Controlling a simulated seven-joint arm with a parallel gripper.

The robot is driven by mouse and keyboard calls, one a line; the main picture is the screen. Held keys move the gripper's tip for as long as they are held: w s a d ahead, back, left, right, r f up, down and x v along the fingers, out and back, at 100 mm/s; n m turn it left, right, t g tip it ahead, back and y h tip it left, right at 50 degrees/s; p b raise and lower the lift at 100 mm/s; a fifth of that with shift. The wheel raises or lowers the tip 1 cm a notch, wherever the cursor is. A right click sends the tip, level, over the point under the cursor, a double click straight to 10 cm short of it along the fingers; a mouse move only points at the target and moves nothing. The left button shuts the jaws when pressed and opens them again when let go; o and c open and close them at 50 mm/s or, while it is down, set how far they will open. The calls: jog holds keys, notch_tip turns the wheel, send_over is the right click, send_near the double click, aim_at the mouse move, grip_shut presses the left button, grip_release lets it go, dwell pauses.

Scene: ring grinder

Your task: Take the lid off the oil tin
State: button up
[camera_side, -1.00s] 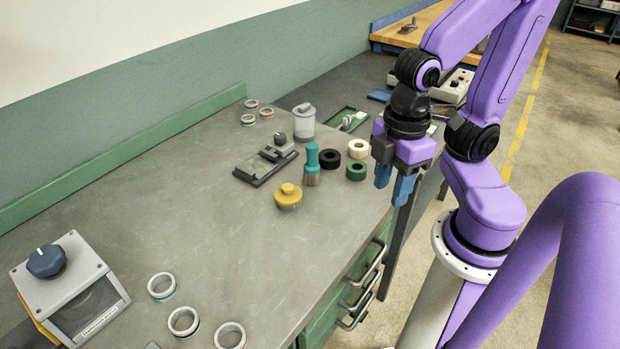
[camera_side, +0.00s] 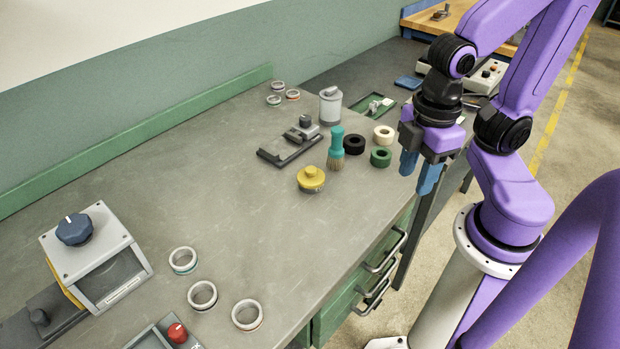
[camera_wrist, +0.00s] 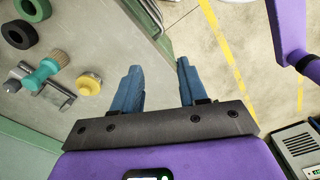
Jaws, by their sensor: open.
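A grey cylindrical tin (camera_side: 330,108) with a knobbed grey top stands upright toward the back of the bench; it looks like the oil tin, with its lid on. It does not show in the wrist view. My gripper (camera_side: 417,182) is open and empty, fingers pointing down, at the bench's right edge, to the right of and nearer than the tin and well apart from it. In the wrist view the two blue fingers (camera_wrist: 160,66) are spread with nothing between them; bench edge and floor show beyond.
A yellow knobbed piece (camera_side: 311,180), a teal brush (camera_side: 336,148), a grey fixture (camera_side: 290,146) and black (camera_side: 353,144), green (camera_side: 381,157) and cream (camera_side: 383,135) rings lie near the tin. A green tray (camera_side: 372,105) lies behind. The bench's left middle is clear.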

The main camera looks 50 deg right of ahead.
jog(key=shift+o, duration=0.3)
jog(key=o, duration=1)
notch_tip(320, 180, up, 4)
jog(key=m, duration=2.5)
send_over(311, 169)
jog(key=f, duration=1.2)
jog(key=shift+w+f, duration=0.2)
jog(key=shift+w, duration=0.1)
jog(key=shift+s+f, duration=0.15)
jog(key=shift+f, duration=1.2)
jog(key=shift+s+f, duration=0.15)
jog(key=shift+f, duration=1.15)
